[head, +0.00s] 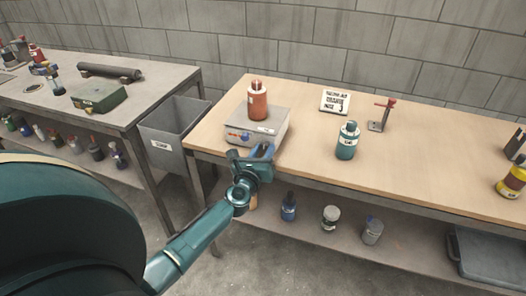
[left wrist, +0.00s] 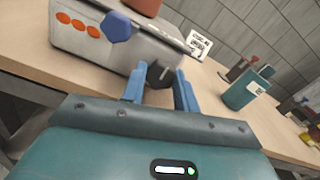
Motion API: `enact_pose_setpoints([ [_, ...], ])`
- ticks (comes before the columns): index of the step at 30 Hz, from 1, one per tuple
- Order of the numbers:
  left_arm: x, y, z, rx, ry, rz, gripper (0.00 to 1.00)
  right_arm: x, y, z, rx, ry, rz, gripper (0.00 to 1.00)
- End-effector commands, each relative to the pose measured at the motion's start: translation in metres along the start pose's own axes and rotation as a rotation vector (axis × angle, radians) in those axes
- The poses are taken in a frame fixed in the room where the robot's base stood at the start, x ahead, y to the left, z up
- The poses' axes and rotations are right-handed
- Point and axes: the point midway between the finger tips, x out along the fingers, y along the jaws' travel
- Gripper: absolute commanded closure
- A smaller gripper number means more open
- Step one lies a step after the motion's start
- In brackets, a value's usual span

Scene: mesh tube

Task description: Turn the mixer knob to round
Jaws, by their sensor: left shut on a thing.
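The mixer (head: 272,133) is a grey box near the left end of the wooden bench, with a red-orange bottle (head: 258,103) standing on top. In the left wrist view its front (left wrist: 75,38) carries a row of orange-red round marks, a blue faceted knob (left wrist: 117,27) and a dark knob (left wrist: 160,72). My left gripper (head: 263,152) is at the right part of the mixer's front. Its blue fingers are closed around the dark knob, one on each side. The blue knob is left of the fingers, apart from them. The knob's pointer direction is not clear. My right gripper is not in view.
A teal bottle (head: 347,141), a white sign (head: 335,102) and a small stand with a red top (head: 381,115) are on the bench to the right. A grey bin (head: 173,130) hangs left of the bench. Bottles stand on the shelf below.

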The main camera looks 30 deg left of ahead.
Motion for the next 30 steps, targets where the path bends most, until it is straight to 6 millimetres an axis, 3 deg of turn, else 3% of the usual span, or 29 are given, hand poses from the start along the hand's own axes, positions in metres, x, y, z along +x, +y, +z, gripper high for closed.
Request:
enact_pose_setpoints([
  [3,-0.0002,0.0000,-0.0003,0.000,0.000,0.000,0.93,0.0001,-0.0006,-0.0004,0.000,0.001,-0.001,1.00],
  [14,-0.0004,-0.0003,-0.0004,0.067,0.001,0.000,0.93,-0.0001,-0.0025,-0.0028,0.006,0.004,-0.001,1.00],
  [30,-0.0006,0.0001,-0.0004,0.517,0.002,0.001,0.93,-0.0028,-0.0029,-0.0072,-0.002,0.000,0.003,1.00],
])
